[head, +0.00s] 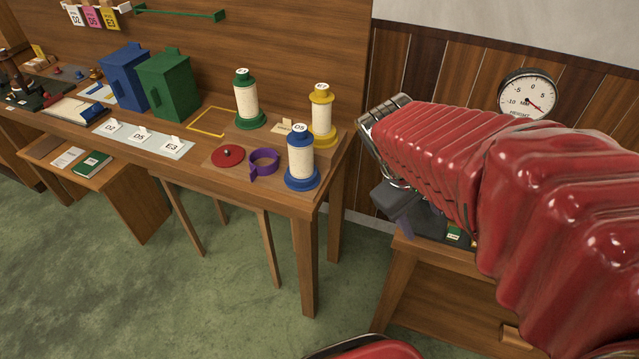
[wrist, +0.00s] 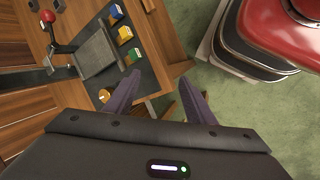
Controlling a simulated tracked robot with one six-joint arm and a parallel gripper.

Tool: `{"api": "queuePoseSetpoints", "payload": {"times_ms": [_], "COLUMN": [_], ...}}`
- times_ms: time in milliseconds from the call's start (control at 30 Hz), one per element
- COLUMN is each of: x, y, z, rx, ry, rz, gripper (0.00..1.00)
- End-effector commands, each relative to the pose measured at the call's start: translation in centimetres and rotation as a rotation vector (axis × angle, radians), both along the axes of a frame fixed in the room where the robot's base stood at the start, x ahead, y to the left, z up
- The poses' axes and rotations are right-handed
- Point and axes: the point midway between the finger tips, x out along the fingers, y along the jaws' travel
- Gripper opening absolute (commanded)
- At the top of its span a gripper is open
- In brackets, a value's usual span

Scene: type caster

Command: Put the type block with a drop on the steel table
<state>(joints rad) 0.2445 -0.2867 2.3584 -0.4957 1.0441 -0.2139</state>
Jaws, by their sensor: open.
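In the wrist view, blue (wrist: 115,12), yellow (wrist: 124,33) and green (wrist: 132,56) blocks stand in a row on a dark surface. Their markings are too small to read, so I cannot tell which has a drop. A grey metal plate (wrist: 97,54), possibly the steel table, lies left of the row. My gripper (wrist: 160,76) is open and empty, its purple fingers spread above the side table's edge, nearest the green block. In the head view my gripper (head: 405,226) hangs over the side table, and my red arm hides much of that table.
A red-knobbed lever (wrist: 47,16) and a small brass piece (wrist: 104,95) are near the plate. In the head view, the long bench (head: 262,192) holds several spools, a green box (head: 167,84) and a blue box (head: 122,76). Green floor lies open in front.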

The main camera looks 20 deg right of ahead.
Motion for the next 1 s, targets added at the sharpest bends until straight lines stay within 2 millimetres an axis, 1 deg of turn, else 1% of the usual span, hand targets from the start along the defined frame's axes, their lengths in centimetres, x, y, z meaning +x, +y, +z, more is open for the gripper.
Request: {"api": "queuePoseSetpoints", "payload": {"times_ms": [33,100,400,500,600,700,767,1000], "x": [0.2,0.3,0.4,0.2,-0.1,-0.3,-0.3,-0.3], "y": [1.4,3.3,11.4,13.9,16.0,17.2,17.6,17.7], "z": [0.5,1.0,3.4,4.3,5.1,5.6,5.8,5.8], "rx": [0.023,0.062,0.263,0.339,0.407,0.452,0.467,0.472], "ry": [-0.051,-0.115,-0.375,-0.451,-0.508,-0.544,-0.554,-0.556], "rz": [-0.003,-0.016,-0.064,-0.078,-0.091,-0.099,-0.103,-0.106], "gripper": [0.5,0.5,0.5,0.5,0.5,0.5,0.5,0.5]}}
